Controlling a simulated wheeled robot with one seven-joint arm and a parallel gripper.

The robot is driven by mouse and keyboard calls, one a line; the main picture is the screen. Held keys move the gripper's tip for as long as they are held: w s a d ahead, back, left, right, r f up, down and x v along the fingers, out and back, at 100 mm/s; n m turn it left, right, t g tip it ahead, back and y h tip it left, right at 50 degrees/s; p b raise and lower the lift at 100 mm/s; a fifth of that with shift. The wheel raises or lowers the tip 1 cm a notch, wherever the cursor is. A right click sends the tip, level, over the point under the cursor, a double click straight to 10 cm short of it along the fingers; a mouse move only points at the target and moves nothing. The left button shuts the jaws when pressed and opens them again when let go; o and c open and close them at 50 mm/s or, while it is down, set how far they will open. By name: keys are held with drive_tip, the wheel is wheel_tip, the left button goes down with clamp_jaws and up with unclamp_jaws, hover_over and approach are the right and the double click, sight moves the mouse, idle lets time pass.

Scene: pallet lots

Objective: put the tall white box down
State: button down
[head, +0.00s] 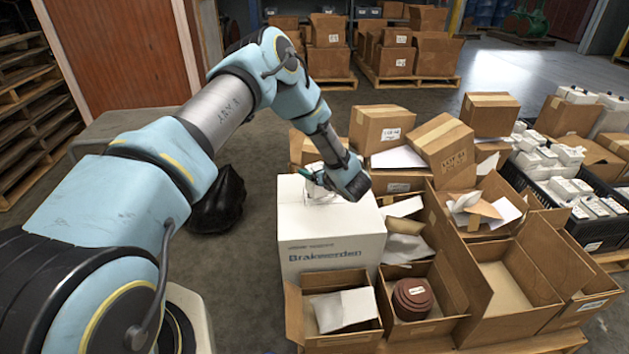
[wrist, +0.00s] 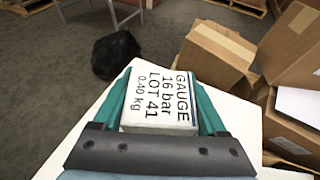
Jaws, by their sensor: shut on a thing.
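The tall white box (wrist: 160,98), printed "GAUGE 16 bar LOT 41 0.40 kg", is between the teal fingers of my gripper (wrist: 165,90) in the wrist view. My gripper is shut on it. In the head view my gripper (head: 318,178) is over the top of a large white carton (head: 330,240), and only a bit of the held box shows there. I cannot tell whether the held box touches the carton's top.
Open brown boxes stand right of and in front of the carton, one holding a dark red round thing (head: 413,298). Closed brown cartons (head: 381,128) are behind. A black crate (head: 590,215) holds several white boxes. A black bag (head: 218,200) lies on the floor at left.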

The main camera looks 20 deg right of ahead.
drive_tip(key=shift+f, duration=1.7)
drive_tip(key=shift+f, duration=0.15)
unclamp_jaws()
drive_tip(key=shift+s+r, duration=0.2)
drive_tip(key=a+v, duration=0.1)
drive_tip(key=v, duration=1)
drive_tip(key=shift+s+d+r+b, duration=0.15)
drive_tip(key=shift+d+b, duration=0.2)
drive_tip(key=shift+d, duration=0.1)
